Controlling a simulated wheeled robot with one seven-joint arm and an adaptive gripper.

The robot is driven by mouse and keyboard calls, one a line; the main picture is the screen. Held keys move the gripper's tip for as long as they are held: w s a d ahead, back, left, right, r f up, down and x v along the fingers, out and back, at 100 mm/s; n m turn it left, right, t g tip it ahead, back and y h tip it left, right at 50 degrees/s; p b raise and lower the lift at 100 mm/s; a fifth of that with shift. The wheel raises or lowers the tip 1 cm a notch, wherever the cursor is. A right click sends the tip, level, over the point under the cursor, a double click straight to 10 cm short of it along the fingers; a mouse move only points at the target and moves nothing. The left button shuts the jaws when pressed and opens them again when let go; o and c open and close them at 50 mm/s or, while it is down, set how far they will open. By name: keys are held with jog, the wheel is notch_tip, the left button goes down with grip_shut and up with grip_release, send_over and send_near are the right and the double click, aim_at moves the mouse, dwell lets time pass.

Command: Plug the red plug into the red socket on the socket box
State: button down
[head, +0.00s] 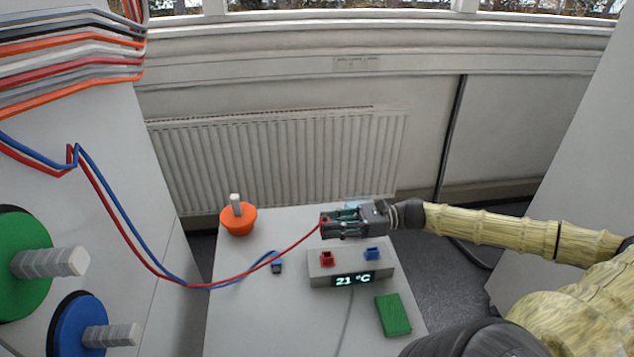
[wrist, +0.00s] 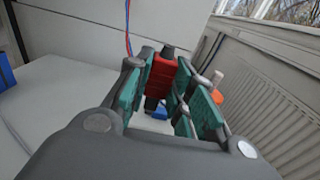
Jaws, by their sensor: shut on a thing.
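My gripper (head: 332,222) reaches in from the right in the head view and is shut on the red plug (head: 324,229). The plug also shows between the green finger pads in the wrist view (wrist: 162,76). A red cable runs from it to the left. The grey socket box (head: 320,279) stands on the table, below my gripper in the picture. The red socket (head: 327,259) is on its left and the blue socket (head: 373,254) on its right. The plug is above the table and apart from the red socket. Its lower end is partly hidden.
The blue plug (head: 277,267) lies on the white table (head: 250,320) left of the box. A green block (head: 393,314) lies at the front right. An orange thing with a grey peg (head: 238,218) stands at the back left. Red and blue cables hang from the left cabinet.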

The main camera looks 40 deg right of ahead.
jog(key=shift+s+d+f+b, duration=0.1)
jog(key=shift+d+f+b, duration=0.05)
jog(key=shift+f+b, duration=0.9)
jog(key=shift+s+d+f+b, duration=0.1)
jog(key=shift+f+b, duration=0.85)
jog(key=shift+b, duration=0.2)
jog(key=shift+s+d+f+b, duration=0.1)
jog(key=shift+d+f+b, duration=0.05)
jog(key=shift+f+b, duration=0.9)
jog(key=shift+r+p, duration=0.15)
jog(key=shift+p, duration=1.2)
jog(key=shift+f, duration=0.45)
dwell(0.4)
jog(key=shift+p, duration=0.3)
dwell(0.5)
jog(key=shift+r+p, duration=0.65)
jog(key=shift+p, duration=0.55)
dwell(0.5)
